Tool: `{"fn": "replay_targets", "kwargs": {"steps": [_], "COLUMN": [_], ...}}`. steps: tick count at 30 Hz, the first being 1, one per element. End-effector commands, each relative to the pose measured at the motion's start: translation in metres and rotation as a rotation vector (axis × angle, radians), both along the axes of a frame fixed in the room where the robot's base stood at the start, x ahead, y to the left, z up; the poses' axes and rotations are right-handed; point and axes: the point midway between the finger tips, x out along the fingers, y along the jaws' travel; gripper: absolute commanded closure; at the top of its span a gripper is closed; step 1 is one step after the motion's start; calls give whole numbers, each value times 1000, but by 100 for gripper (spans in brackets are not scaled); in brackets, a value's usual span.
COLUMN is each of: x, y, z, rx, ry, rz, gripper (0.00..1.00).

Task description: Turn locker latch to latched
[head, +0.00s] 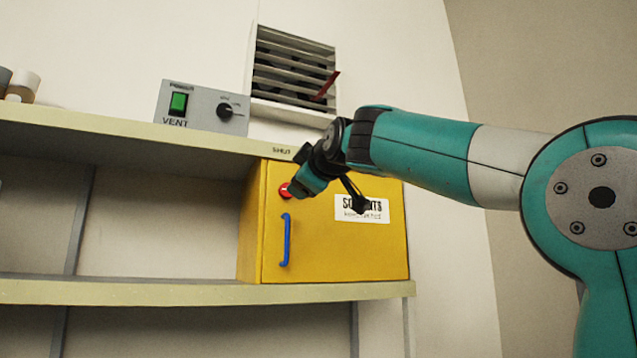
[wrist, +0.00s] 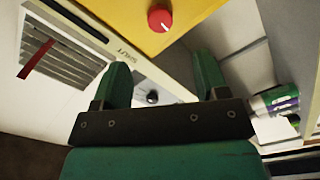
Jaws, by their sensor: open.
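The yellow solvents locker (head: 335,245) stands on the shelf with its door closed against the body. Its red round latch knob (head: 285,190) is at the door's upper left, above the blue handle (head: 286,240). My gripper (head: 300,188) is in front of the door by the knob, partly covering the door's top edge. In the wrist view the red knob (wrist: 161,19) shows on the yellow door (wrist: 130,15), beyond my open gripper's fingertips (wrist: 160,75). Nothing is between the fingers, and they appear apart from the knob. I cannot tell the latch's setting.
A grey vent control box (head: 202,107) with a green switch and black dial sits on the upper shelf (head: 130,128). A slatted wall vent (head: 292,68) with a red strip is above. The lower shelf (head: 130,291) is bare left of the locker.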

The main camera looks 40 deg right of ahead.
Motion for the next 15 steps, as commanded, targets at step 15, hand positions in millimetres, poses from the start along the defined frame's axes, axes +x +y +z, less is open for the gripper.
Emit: {"fn": "replay_targets", "kwargs": {"steps": [15], "x": [-64], "y": [18], "z": [0], "rx": [-1], "ry": [1], "rz": [1], "gripper": [33]}}
